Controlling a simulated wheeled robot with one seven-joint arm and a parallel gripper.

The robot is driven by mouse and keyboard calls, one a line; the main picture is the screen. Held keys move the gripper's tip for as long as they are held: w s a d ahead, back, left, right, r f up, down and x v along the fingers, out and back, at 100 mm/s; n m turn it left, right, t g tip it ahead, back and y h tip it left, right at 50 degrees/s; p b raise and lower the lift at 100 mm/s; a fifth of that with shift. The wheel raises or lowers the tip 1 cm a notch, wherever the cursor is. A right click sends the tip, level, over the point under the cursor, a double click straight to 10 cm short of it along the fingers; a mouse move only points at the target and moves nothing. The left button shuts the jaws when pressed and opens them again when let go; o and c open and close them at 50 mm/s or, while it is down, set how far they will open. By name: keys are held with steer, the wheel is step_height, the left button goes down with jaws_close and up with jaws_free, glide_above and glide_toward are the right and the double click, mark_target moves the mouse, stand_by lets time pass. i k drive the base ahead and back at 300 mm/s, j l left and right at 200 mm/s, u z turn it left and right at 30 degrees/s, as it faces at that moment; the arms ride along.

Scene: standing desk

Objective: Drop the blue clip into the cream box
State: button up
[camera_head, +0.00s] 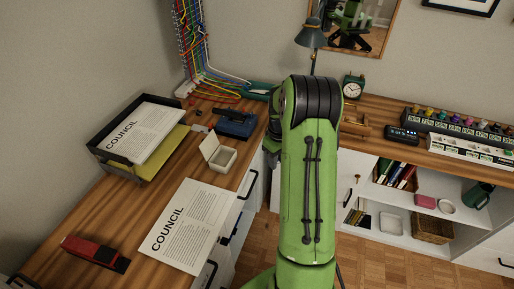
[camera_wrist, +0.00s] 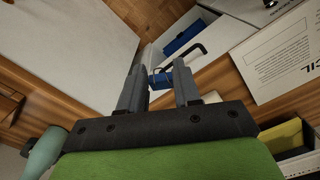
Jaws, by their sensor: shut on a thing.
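A blue clip (camera_wrist: 161,79) shows between my two grey fingers in the wrist view. My gripper (camera_wrist: 160,84) is shut on it. In the head view the fingers and the clip are hidden behind my green arm. The cream box (camera_head: 222,160) stands on the left desk with its lid tilted up at its left side. It is to the left of my arm and apart from it. I cannot clearly make out the box in the wrist view.
A blue and black device (camera_head: 235,124) stands behind the box. A printed sheet (camera_head: 188,225) lies in front of it, and a paper tray (camera_head: 118,161) is to its left. A red stapler (camera_head: 94,253) lies near the front. A shelf unit (camera_head: 400,210) stands right of my arm.

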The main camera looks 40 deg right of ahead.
mark_target(224, 163)
steer(key=z, duration=0.5)
steer(key=i+l+u, duration=0.15)
steer(key=u, duration=0.3)
steer(key=l+u, duration=0.4)
steer(key=i+l+u, duration=0.1)
steer(key=u, duration=0.35)
steer(key=l+u, duration=0.65)
steer(key=u, duration=0.25)
steer(key=k+l+u, duration=0.1)
steer(key=l+u, duration=0.15)
steer(key=u, duration=0.15)
